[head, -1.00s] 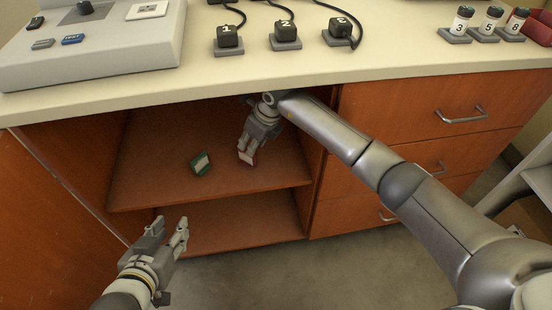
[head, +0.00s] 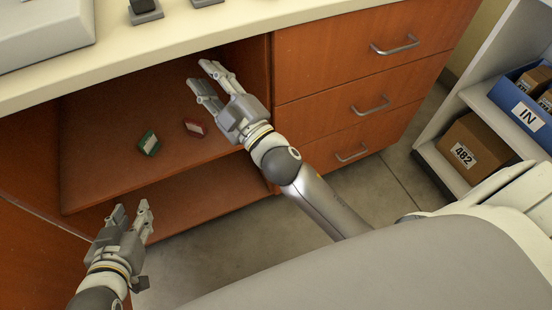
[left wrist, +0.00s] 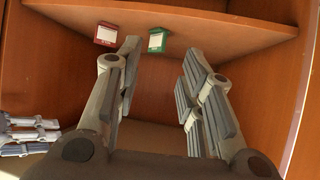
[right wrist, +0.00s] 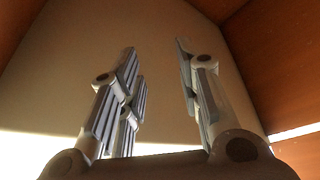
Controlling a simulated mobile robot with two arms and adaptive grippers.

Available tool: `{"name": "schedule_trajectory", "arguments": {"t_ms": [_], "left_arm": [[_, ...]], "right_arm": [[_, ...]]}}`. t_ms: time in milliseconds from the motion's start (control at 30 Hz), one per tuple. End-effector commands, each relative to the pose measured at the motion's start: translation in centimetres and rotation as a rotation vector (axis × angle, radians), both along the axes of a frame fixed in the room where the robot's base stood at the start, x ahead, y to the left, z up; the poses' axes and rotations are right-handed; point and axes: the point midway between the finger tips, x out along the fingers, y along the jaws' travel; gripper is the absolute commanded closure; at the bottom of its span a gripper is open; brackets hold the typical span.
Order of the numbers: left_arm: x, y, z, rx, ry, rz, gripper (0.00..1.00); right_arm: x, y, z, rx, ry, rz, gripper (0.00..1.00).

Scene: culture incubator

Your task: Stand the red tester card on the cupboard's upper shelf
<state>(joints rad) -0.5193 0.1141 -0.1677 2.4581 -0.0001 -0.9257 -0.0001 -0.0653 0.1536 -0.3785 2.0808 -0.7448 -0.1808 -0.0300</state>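The counter edge (head: 170,58) overhangs the cupboard opening. Closed drawers (head: 370,80) stand to the right. The floor before the drawers is partly clear.

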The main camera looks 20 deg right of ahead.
Motion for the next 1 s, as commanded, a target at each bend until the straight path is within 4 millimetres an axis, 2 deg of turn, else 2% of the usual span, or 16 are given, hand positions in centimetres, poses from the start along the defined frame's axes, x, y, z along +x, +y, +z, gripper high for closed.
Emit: {"name": "schedule_trajectory", "arguments": {"t_ms": [33,100,200,300,400,567,867,1000], "left_arm": [[0.0,0.0,0.0,0.0,0.0,0.0,0.64],[0.0,0.0,0.0,0.0,0.0,0.0,0.64],[0.0,0.0,0.0,0.0,0.0,0.0,0.64],[0.0,0.0,0.0,0.0,0.0,0.0,0.64],[0.0,0.0,0.0,0.0,0.0,0.0,0.64],[0.0,0.0,0.0,0.0,0.0,0.0,0.64],[0.0,0.1,0.1,0.002,0.002,-0.001,0.64],[0.3,0.0,-1.1,0.009,0.036,-0.001,0.64]], "right_arm": [[-1.0,-2.3,-2.1,0.107,0.125,-0.052,0.68],[-2.6,-5.0,-5.1,0.245,0.301,-0.114,0.68],[-5.9,-7.3,-9.3,0.407,0.54,-0.175,0.68],[-9.3,-8.2,-12.5,0.523,0.737,-0.208,0.68],[-12.0,-8.2,-14.3,0.594,0.873,-0.218,0.68],[-14.0,-8.0,-15.4,0.637,0.969,-0.221,0.68],[-14.1,-8.0,-15.5,0.638,0.976,-0.222,0.68],[-13.8,-7.9,-16.6,0.629,1.006,-0.236,0.68]]}}
